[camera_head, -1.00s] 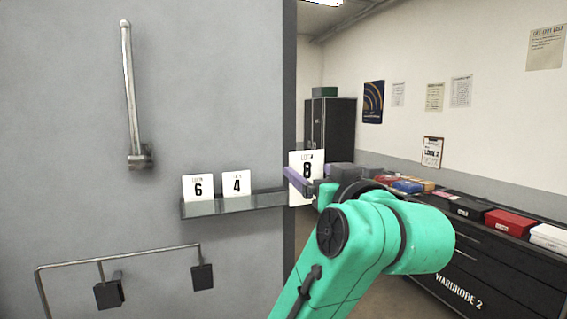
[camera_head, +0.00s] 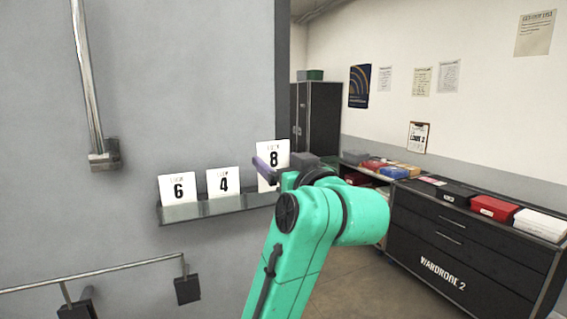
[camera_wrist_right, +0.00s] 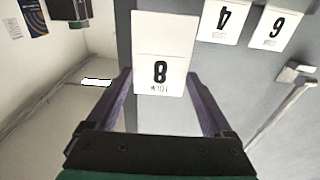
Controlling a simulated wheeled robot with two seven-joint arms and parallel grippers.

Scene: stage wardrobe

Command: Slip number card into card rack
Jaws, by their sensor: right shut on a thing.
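The white number card 8 (camera_head: 275,153) is upright at the right end of the card rack (camera_head: 200,210), a narrow dark ledge on the grey wall. Whether card 8's lower edge is inside the rack cannot be told. My left gripper is not in view.
A metal handle (camera_head: 88,90) and a lower rail (camera_head: 100,272) with dark brackets stick out from the grey wall. A black drawer cabinet (camera_head: 465,235) with boxes on top stands at the right. Open floor lies between.

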